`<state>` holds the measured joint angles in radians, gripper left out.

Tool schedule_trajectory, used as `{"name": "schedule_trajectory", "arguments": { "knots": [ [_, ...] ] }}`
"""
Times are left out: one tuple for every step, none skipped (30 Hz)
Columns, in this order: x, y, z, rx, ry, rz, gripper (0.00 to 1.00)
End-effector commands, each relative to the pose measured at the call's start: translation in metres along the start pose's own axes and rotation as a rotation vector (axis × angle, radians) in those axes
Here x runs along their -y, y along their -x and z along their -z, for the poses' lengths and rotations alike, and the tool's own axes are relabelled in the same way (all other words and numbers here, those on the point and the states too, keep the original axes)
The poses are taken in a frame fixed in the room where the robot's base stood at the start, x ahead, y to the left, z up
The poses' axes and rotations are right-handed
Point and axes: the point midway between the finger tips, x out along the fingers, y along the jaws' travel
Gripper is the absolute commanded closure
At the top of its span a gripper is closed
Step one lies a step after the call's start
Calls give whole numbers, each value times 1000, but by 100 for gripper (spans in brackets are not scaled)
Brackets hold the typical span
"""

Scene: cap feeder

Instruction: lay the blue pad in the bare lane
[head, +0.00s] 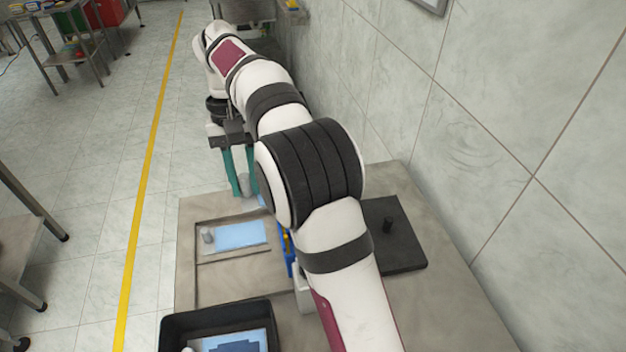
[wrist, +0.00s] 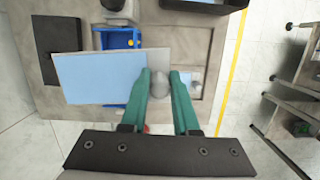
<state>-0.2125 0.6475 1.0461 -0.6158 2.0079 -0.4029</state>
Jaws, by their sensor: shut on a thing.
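My gripper (wrist: 166,82) has its teal fingers shut on the grey knob of a light blue pad (wrist: 95,78). The pad sticks out to the left of the fingers in the wrist view, above the table. In the head view my gripper (head: 240,180) is just beyond the table's far edge area, and most of the held pad is hidden behind my arm. A shallow tray (head: 197,270) has two lanes. Its far lane holds another light blue pad (head: 238,235) with a grey knob. Its near lane (head: 235,282) is bare.
A black bin (head: 178,325) with a blue-patterned pad inside stands at the near left. A blue holder (wrist: 117,39), partly hidden by my arm in the head view, stands beside the tray. A black plate with a peg (head: 400,245) lies to the right, near the wall.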

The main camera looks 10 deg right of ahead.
Motion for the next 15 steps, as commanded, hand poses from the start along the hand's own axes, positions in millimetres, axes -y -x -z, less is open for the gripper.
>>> {"name": "schedule_trajectory", "arguments": {
  "knots": [
    [24, -6, 4, 1, -1, 0, 100],
    [38, -9, 5, 2, -7, 1, 100],
    [55, -15, 6, 2, -14, 2, 100],
    [68, -20, 7, 3, -19, 2, 100],
    [80, -27, 6, 3, -22, 2, 100],
    [94, -37, 5, 5, -25, 1, 100],
    [103, -45, 4, 5, -24, -1, 100],
    [110, -54, 2, 6, -23, -3, 100],
    [117, -66, 0, 6, -20, -4, 100],
    [122, -76, -2, 7, -18, -5, 100],
    [124, -85, -4, 6, -14, -6, 100],
    [126, -97, -7, 6, -10, -6, 100],
    [126, -104, -9, 5, -6, -6, 100],
    [127, -111, -11, 5, -4, -5, 100],
    [127, -119, -13, 3, 2, -5, 100]
  ]
}}
